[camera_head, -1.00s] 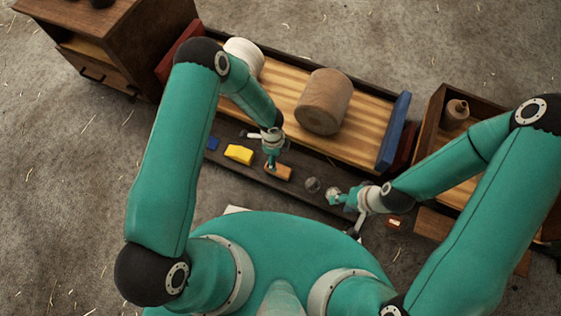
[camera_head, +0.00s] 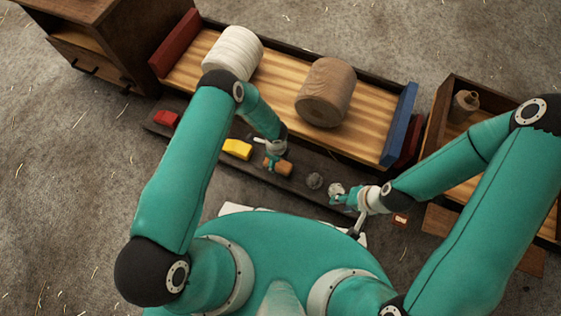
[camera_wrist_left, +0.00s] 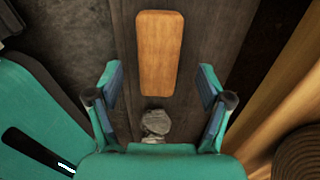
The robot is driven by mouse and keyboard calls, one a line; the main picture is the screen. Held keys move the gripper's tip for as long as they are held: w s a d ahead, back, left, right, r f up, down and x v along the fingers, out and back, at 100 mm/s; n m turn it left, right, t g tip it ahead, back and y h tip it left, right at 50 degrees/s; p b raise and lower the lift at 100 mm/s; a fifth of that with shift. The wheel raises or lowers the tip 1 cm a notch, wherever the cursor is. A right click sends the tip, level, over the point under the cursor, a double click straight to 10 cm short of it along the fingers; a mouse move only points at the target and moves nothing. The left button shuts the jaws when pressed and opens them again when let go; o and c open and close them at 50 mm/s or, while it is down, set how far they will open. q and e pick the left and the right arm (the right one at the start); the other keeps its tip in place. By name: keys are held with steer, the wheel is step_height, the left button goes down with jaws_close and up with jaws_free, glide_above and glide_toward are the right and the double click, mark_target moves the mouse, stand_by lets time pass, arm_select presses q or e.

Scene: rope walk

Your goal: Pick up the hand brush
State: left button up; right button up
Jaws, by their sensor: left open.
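The hand brush (camera_head: 284,168) shows as a small orange-brown wooden block on the dark narrow shelf, partly covered by my left gripper (camera_head: 271,158) in the head view. In the left wrist view the brush (camera_wrist_left: 158,53) is a long, rounded wooden block lying lengthwise, ahead of my open left fingers (camera_wrist_left: 160,80). Nothing is held between those fingers. My right gripper (camera_head: 338,192) is low at the right end of the shelf, beside a grey lump; its jaws are too small to read.
The grey lump (camera_head: 314,181) lies near the brush; it also shows in the wrist view (camera_wrist_left: 156,122). A yellow block (camera_head: 237,149) and a red block (camera_head: 166,118) share the dark shelf (camera_head: 215,160). Behind stands a wooden tray (camera_head: 280,98) with a white spool (camera_head: 234,50) and a brown spool (camera_head: 326,92).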

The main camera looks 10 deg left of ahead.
arm_select(q)
steer(key=f, duration=0.1)
steer(key=f+b, duration=0.1)
steer(key=f, duration=0.1)
steer(key=f+b, duration=0.1)
steer(key=f, duration=0.1)
steer(key=shift+s+d+f, duration=0.1)
steer(key=shift+s+d, duration=0.1)
steer(key=shift+d, duration=0.05)
steer(key=c, duration=1.4)
steer(key=shift+c, duration=0.2)
step_height(320, 180, up, 20)
steer(key=p, duration=0.6)
steer(key=shift+p, duration=0.3)
